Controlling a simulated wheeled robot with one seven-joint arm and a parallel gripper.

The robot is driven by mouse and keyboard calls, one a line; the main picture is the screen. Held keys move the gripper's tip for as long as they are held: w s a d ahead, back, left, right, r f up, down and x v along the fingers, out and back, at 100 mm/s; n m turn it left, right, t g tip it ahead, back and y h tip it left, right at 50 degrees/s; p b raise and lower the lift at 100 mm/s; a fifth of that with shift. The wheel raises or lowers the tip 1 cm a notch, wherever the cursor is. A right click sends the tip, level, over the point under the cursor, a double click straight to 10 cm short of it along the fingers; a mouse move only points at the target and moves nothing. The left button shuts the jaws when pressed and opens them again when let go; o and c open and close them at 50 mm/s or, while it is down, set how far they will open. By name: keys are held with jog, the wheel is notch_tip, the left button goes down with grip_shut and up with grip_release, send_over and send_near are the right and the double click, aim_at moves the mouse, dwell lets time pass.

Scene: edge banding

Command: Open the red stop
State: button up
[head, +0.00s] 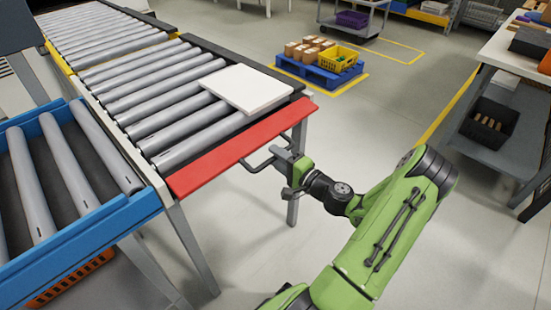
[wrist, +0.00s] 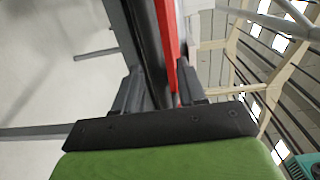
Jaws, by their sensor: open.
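The red stop (head: 240,147) is a long flat red bar across the near end of the roller conveyor. It runs along the end at about roller height. My gripper (head: 287,165) is at the right part of its near edge, close to thin grey bars there; whether it touches them I cannot tell. In the wrist view my gripper (wrist: 158,82) is open. A dark bar lies between the fingers, with the red stop (wrist: 169,35) beside it, close to the right finger. Nothing is clearly clamped.
A white panel (head: 253,88) lies on the rollers behind the stop. A blue-framed roller section (head: 95,235) adjoins at the left. A blue pallet (head: 318,72) with boxes and a yellow crate stands behind. A workbench (head: 515,60) is at the right; the floor between is clear.

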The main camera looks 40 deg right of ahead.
aim_at(263, 144)
jog(key=shift+w, duration=0.5)
grip_shut()
notch_tip(263, 144, up, 2)
jog(key=g+p, duration=0.1)
jog(key=p, duration=0.3)
jog(key=r+g+p, duration=0.1)
jog(key=p, duration=0.2)
jog(key=shift+r+g+p, duration=0.1)
jog(key=shift+g+p, duration=0.2)
